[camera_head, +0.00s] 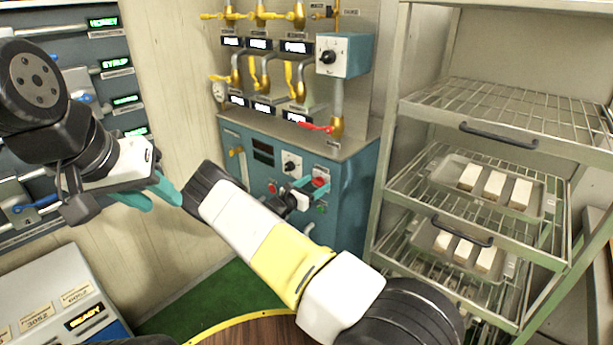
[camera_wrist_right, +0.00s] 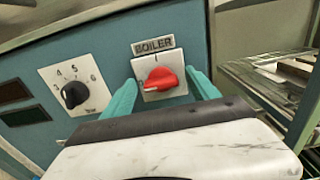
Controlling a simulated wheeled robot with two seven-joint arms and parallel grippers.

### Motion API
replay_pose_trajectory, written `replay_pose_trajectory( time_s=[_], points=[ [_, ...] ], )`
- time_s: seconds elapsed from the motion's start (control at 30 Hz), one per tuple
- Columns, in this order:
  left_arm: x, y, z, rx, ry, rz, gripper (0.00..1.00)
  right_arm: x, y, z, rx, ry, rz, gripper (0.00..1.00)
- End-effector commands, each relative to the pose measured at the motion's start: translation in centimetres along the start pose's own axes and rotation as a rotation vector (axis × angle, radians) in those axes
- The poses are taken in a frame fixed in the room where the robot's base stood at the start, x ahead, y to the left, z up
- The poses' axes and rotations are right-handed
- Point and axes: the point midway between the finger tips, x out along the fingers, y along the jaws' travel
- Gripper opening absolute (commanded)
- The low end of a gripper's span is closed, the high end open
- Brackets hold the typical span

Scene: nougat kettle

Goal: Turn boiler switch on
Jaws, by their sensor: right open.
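The boiler switch (camera_wrist_right: 160,79) is a red rotary knob on a white plate under a "BOILER" label in the right wrist view. Its pointer looks roughly sideways, not straight up to the mark. In the head view the red switch (camera_head: 319,182) sits on the teal panel, partly behind my right gripper. My right gripper (camera_wrist_right: 162,92) is open, with one teal finger on each side of the knob; I cannot tell whether they touch it. It also shows in the head view (camera_head: 309,186). My left gripper (camera_head: 160,195) is at the left, away from the panel; its finger gap is unclear.
A black numbered dial (camera_wrist_right: 74,95) is left of the switch. Above the cabinet are pipes with yellow valves and a red lever (camera_head: 316,128). A metal rack (camera_head: 392,150) with trays of white blocks stands close on the right. Green floor (camera_head: 205,300) is open below.

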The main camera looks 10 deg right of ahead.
Motion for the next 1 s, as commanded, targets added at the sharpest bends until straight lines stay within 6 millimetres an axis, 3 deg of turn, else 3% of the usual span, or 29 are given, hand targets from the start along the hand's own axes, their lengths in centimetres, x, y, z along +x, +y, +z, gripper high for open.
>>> replay_pose_trajectory(
  time_s=[0.17, 0.4, 0.5, 0.77, 1.0],
  points=[
    [-0.01, 0.0, 0.0, 0.0, 0.0, 0.0, 0.36, 0.01, -0.01, 0.0, 0.0, 0.0, 0.0, 0.69],
    [-0.01, 0.0, 0.0, 0.0, 0.0, 0.0, 0.36, 0.01, -0.02, 0.01, 0.0, 0.0, -0.001, 0.22],
    [-0.01, 0.0, 0.0, 0.0, 0.0, 0.0, 0.36, 0.01, -0.02, 0.02, 0.0, 0.0, -0.001, 0.07],
    [-0.01, -0.01, 0.0, 0.0, 0.0, 0.0, 0.36, 0.01, -0.03, 0.03, 0.032, 0.0, -0.001, 0.07],
    [-0.01, 0.0, 0.0, 0.0, 0.0, 0.0, 0.36, 0.0, -0.09, 0.02, 0.161, 0.0, 0.0, 0.07]
  ],
)
